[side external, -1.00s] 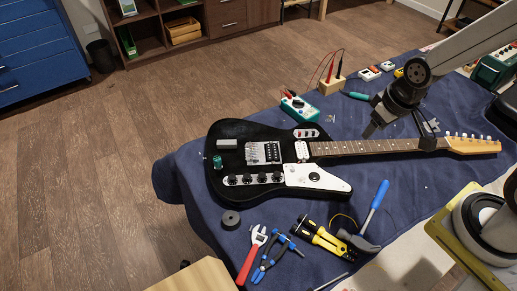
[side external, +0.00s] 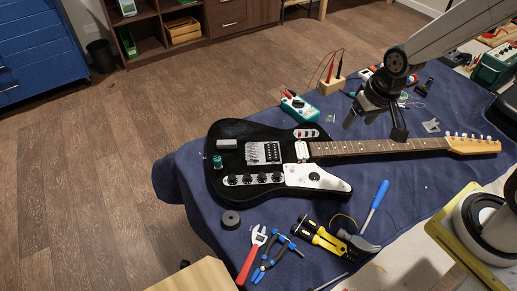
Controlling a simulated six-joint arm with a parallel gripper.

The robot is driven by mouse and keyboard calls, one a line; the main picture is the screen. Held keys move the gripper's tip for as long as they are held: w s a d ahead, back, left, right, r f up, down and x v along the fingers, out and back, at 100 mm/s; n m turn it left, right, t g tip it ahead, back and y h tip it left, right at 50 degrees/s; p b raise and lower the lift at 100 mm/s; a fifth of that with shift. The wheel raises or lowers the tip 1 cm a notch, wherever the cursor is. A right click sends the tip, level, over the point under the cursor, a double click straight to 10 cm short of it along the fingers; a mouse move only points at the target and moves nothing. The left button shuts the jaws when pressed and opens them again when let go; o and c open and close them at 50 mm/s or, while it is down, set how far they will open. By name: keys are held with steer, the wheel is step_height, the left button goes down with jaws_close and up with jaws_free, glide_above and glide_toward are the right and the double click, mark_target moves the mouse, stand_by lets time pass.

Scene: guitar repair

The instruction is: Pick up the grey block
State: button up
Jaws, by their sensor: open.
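The grey block (side external: 205,146) is a small, light grey bar. It lies on the upper left part of the black guitar body (side external: 222,188), above a small teal cylinder (side external: 217,161). My gripper (side external: 374,130) is open, with its fingers pointing down. In the picture it shows just above the guitar neck (side external: 350,148), well to the right of the grey block and apart from it. I see nothing between the fingers. The grey block is in full view.
The guitar lies on a blue cloth (side external: 200,204). A teal meter (side external: 297,108) stands behind it. Red-handled wrench (side external: 248,259), pliers (side external: 268,262), yellow stripper (side external: 320,238) and hammer (side external: 370,215) lie in front. A dark round piece (side external: 231,220) is near the body.

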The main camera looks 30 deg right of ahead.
steer(key=w+a+f+m+y, duration=0.1)
steer(key=w+a+f+m, duration=0.1)
steer(key=w+a+m, duration=0.4)
steer(key=w+a+f+m+y, duration=0.15)
steer(key=w+m, duration=0.25)
steer(key=w, duration=0.4)
steer(key=m+y, duration=0.2)
steer(key=m, duration=1)
glide_toward(227, 142)
steer(key=shift+a+f+t, duration=0.3)
steer(key=shift+a+f, duration=0.15)
steer(key=shift+f, duration=0.1)
steer(key=shift+x, duration=1.3)
steer(key=shift+f, duration=0.15)
steer(key=shift+x, duration=2.5)
steer(key=shift+d, duration=0.1)
jaws_close()
